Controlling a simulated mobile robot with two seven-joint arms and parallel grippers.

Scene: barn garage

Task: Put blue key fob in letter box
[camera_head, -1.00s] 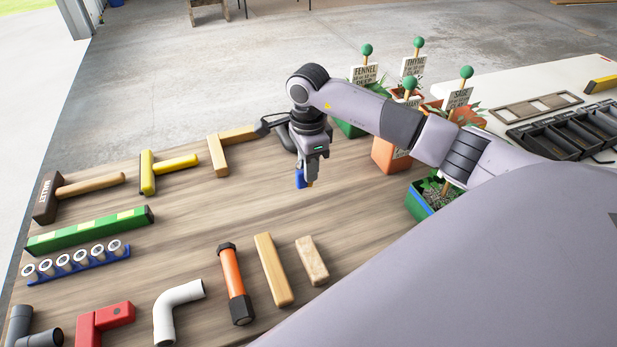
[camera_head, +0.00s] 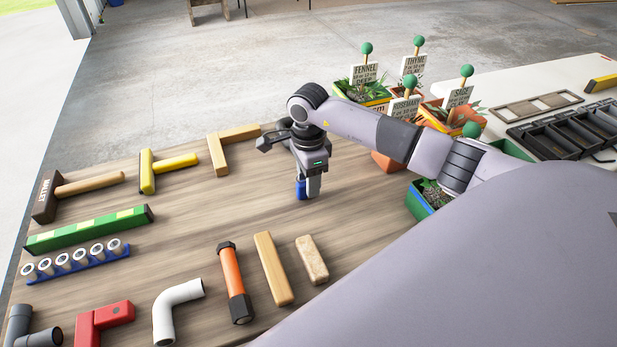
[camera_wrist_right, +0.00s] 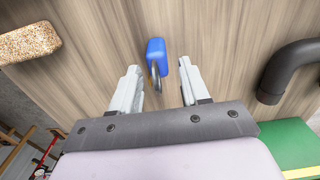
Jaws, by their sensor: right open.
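The blue key fob (camera_wrist_right: 156,52) shows in the right wrist view just beyond and between my right fingertips, its metal ring toward the gripper. A blue patch (camera_head: 301,188), which looks like the same fob, shows at the fingertips in the head view. My right gripper (camera_head: 309,190) points down over the middle of the wooden table. Its two fingers (camera_wrist_right: 160,76) stand apart on either side of the ring. I cannot tell whether the fob touches the table. I see no letter box. My left gripper is not in view.
Herb planters (camera_head: 430,200) stand right of the gripper, partly behind my arm. A mallet (camera_head: 85,187), a yellow tool (camera_head: 165,166), a green bar (camera_head: 90,230), an orange cylinder (camera_head: 234,280) and wooden blocks (camera_head: 273,268) lie around. The table's middle is bare.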

